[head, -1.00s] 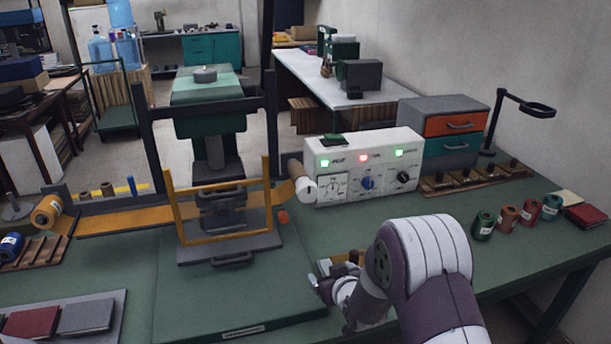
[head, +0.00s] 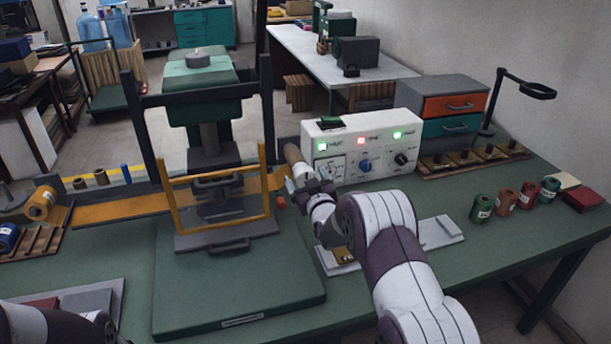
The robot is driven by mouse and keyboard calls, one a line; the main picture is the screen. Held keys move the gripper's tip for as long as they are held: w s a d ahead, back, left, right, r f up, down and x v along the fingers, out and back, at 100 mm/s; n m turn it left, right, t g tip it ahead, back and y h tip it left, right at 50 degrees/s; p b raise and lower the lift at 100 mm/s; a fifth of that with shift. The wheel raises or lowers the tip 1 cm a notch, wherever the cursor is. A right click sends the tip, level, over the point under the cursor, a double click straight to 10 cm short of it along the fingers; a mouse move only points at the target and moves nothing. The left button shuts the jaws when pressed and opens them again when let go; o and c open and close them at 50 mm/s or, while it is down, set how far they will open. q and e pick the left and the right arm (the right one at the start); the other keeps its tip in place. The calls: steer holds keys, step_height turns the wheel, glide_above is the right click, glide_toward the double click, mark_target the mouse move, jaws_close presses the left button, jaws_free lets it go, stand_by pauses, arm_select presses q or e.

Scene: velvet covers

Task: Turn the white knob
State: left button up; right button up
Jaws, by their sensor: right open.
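The white control box (head: 390,130) stands at the back of the green bench with several lit buttons and a row of knobs. Its left dial plate (head: 337,168) carries the white knob, which is small, pale and partly covered by my right gripper, so I cannot make out its angle. A blue knob (head: 364,166) and a black knob (head: 401,159) sit to its right. My right gripper (head: 307,176) is open and empty in front of the box's lower left corner; I cannot tell whether it touches anything. My left arm shows at the bottom left; its gripper is out of frame.
The press with a yellow frame (head: 173,211) stands to the left. Thread spools (head: 482,207) stand at the right.

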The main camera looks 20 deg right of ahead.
steer(key=shift+w+f, duration=0.1)
steer(key=shift+w, duration=0.3)
steer(key=c, duration=1)
steer(key=shift+o, duration=0.2)
steer(key=shift+f+n+b, duration=0.1)
steer(key=shift+n+b, duration=0.3)
steer(key=shift+b, duration=0.3)
steer(key=n+b, duration=0.2)
steer(key=b, duration=0.1)
steer(key=n+b, duration=0.6)
steer(key=b, duration=0.1)
steer(key=shift+a+f, duration=0.2)
steer(key=shift+f, duration=0.05)
steer(key=shift+r+n+b, duration=0.15)
steer(key=shift+n+b, duration=1.2)
steer(key=shift+n, duration=0.25)
steer(key=o, duration=1)
steer(key=shift+c, duration=0.2)
